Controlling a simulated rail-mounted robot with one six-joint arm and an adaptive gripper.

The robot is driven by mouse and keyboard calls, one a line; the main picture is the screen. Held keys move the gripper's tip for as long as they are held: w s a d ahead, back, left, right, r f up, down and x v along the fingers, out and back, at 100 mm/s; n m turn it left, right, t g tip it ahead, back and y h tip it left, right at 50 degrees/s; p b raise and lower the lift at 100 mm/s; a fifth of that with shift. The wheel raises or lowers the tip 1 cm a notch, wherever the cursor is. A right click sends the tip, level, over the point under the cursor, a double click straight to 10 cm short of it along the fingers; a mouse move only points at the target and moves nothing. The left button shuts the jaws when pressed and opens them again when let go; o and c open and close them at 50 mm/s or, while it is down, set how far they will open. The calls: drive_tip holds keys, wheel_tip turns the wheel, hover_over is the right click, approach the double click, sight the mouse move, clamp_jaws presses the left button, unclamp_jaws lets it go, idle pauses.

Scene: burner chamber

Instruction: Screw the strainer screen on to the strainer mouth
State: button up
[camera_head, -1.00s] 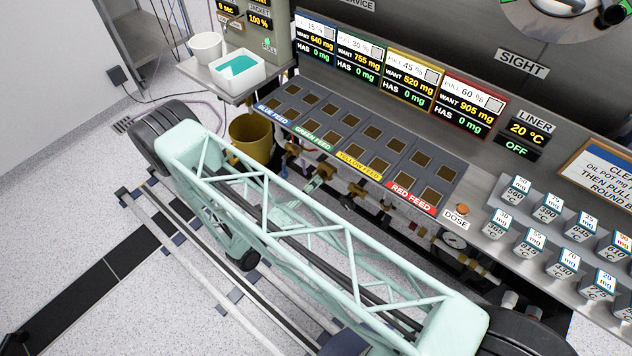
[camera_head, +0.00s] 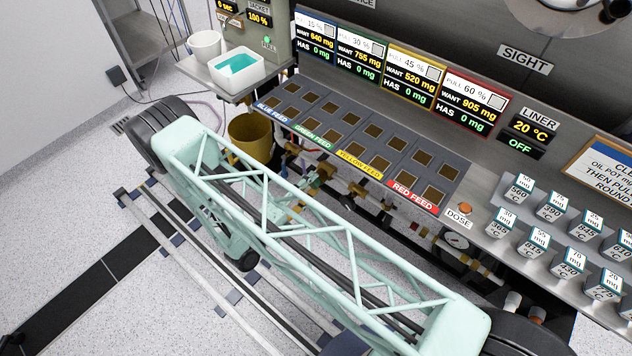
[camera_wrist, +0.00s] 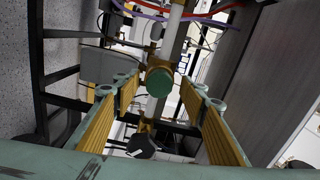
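In the wrist view, a brass fitting (camera_wrist: 153,56) on a white pipe (camera_wrist: 175,22) has a round green end (camera_wrist: 159,82) facing the camera. I cannot tell whether this green end is the strainer mouth or a screen on it. My gripper (camera_wrist: 160,92) is open, with its two yellow-padded fingers spread left and right. The green end shows between the fingertips and seems to lie beyond them, with no contact visible. No separate strainer screen can be made out.
A dark knob (camera_wrist: 142,144) on brass shows low between the fingers. Red and purple lines cross above. A dark frame (camera_wrist: 40,75) stands left, a grey panel (camera_wrist: 262,70) right. In the head view, a yellow bucket (camera_head: 250,137) and brass pipework (camera_head: 325,172) sit below the bench.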

drive_tip(key=shift+n, duration=1.3)
drive_tip(key=shift+c, duration=0.4)
drive_tip(key=c, duration=1.2)
drive_tip(key=shift+m, duration=0.3)
drive_tip(key=shift+m+b, duration=0.4)
drive_tip(key=shift+m, duration=4.5)
drive_tip(key=o, duration=1.2)
